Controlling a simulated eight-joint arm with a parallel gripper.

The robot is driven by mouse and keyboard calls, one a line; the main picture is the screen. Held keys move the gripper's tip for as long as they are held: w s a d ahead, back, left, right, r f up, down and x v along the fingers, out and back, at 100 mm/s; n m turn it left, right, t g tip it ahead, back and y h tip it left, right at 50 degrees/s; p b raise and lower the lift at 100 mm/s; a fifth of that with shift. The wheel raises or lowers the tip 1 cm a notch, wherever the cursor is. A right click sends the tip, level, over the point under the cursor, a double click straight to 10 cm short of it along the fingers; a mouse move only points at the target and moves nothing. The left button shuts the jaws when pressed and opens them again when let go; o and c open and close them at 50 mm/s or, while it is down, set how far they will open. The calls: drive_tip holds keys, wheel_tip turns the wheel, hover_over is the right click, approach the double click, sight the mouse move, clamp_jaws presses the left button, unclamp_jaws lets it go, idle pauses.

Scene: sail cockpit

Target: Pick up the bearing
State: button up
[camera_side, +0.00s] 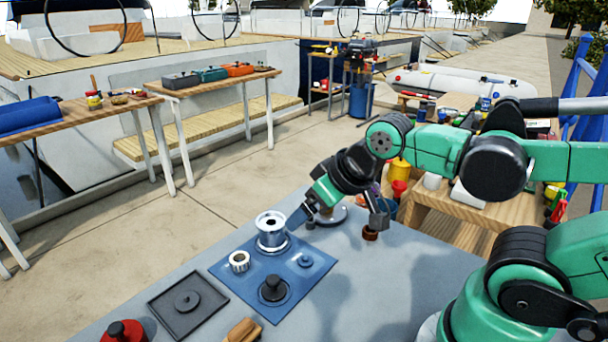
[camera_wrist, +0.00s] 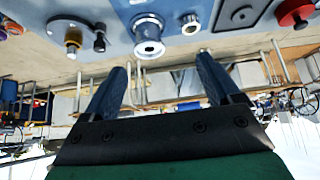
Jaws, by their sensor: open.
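The bearing appears to be the pale ring with a ribbed edge (camera_side: 239,261), lying on the left part of the blue mat (camera_side: 228,281). It also shows as a white ring at the top of the wrist view (camera_wrist: 190,23). My gripper (camera_side: 340,215) is open, with its fingers spread wide and nothing visible between them (camera_wrist: 163,64). It is above the bench, to the right of and beyond the bearing, and apart from it. In the wrist view the bearing is beyond the fingertips.
A metal drum (camera_side: 271,231) stands on the mat close to the bearing. A black-topped spindle (camera_side: 273,288) and a small blue disc (camera_side: 305,260) are also there. A black tray (camera_side: 160,306), red knob (camera_side: 124,331) and wooden piece (camera_side: 243,331) lie nearby. The bench's right part is clear.

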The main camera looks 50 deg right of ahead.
drive_tip(key=g, duration=0.7)
hover_over(240, 260)
drive_tip(key=f, duration=0.6)
drive_tip(key=shift+s+f, duration=0.15)
drive_tip(key=shift+s, duration=0.05)
drive_tip(key=shift+w+f, duration=0.15)
drive_tip(key=shift+f, duration=3)
clamp_jaws()
